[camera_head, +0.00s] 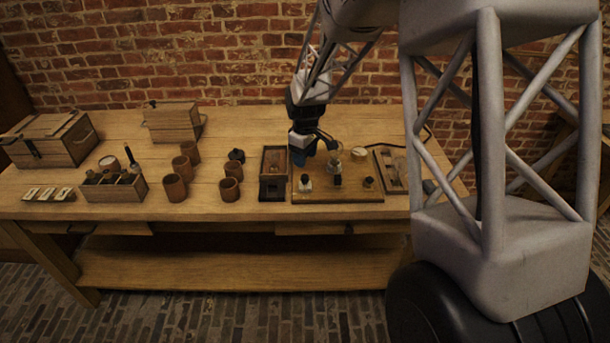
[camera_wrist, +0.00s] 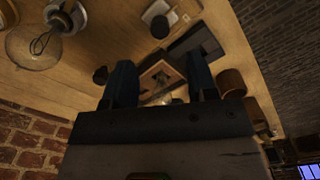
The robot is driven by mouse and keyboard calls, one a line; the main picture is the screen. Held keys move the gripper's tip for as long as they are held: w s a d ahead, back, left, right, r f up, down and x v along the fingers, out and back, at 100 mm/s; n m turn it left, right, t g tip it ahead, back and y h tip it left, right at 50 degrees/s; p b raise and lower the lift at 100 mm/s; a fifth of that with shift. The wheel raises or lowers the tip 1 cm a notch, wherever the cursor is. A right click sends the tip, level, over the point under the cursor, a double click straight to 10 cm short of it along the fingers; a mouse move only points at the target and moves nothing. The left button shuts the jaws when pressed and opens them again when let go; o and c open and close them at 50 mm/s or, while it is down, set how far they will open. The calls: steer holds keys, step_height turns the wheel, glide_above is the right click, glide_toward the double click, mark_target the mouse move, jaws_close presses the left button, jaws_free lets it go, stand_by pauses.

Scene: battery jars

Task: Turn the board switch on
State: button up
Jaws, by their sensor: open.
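The wooden board (camera_head: 350,197) lies on the table right of centre. Along its front stand a small pale fitting with a dark top (camera_head: 305,184), a dark knob (camera_head: 337,180) and another small fitting (camera_head: 368,184). I cannot tell for sure which is the switch, or its setting. A clear glass bulb stands on the board, seen large in the wrist view (camera_wrist: 34,45). My gripper (camera_head: 301,158) is over the board's back left part; in the wrist view its two fingers (camera_wrist: 161,68) are apart with nothing held between them.
Several brown cups (camera_head: 175,187) and a divided wooden tray (camera_head: 113,190) are further left. A flat wooden frame (camera_head: 391,172) lies right of the board. Two wooden boxes stand at the back left.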

mark_target(305, 176)
steer(key=shift+f, duration=0.2)
steer(key=shift+f, duration=3.7)
steer(key=c, duration=0.9)
steer(key=shift+c, duration=0.2)
